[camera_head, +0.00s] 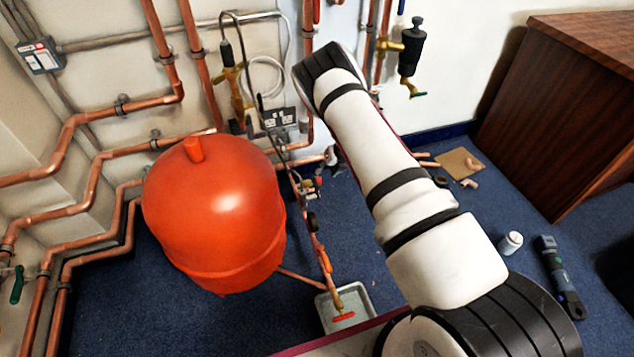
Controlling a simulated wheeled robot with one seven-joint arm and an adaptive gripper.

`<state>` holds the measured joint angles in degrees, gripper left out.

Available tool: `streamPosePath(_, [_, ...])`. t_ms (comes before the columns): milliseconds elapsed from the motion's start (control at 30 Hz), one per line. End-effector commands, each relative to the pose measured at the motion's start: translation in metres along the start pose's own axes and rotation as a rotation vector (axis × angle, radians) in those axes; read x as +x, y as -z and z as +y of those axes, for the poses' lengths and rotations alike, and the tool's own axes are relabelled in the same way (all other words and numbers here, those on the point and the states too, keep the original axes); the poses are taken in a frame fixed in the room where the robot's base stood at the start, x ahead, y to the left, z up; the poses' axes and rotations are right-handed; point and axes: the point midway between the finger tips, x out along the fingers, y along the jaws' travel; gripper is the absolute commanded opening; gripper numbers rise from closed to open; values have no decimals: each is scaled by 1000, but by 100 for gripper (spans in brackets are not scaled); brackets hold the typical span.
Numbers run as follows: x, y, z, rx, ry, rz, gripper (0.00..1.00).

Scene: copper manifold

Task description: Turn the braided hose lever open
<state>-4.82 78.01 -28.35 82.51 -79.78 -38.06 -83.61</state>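A thin grey hose (283,28), which looks braided, loops at the top of the pipework near a brass valve (235,82). A dark hose or cable runs down the wall behind the red tank (213,215). A red lever (343,316) lies across a brass outlet over a grey tray (365,300). I cannot tell for sure which lever belongs to the braided hose. My white arm crosses the right middle; my gripper is not seen, and the arm may hide it.
Copper pipes (100,165) run along the left wall, with a green lever (17,285) low down. A black valve body (412,47) hangs at upper right. A wooden cabinet (560,110) stands right. A white canister (510,243) and dark tool (557,275) lie on blue carpet.

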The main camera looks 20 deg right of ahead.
Motion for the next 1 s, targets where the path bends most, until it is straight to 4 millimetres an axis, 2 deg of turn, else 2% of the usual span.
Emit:
streamPosePath(33, [14,2,-1,-2,0,1,36])
streamPosePath(200, [48,2,-1,-2,1,1,36])
streamPosePath(500, [96,1,-1,0,2,0,36])
streamPosePath(700, [109,0,0,1,1,-1,36])
streamPosePath(1000, [110,0,0,3,1,-1,36])
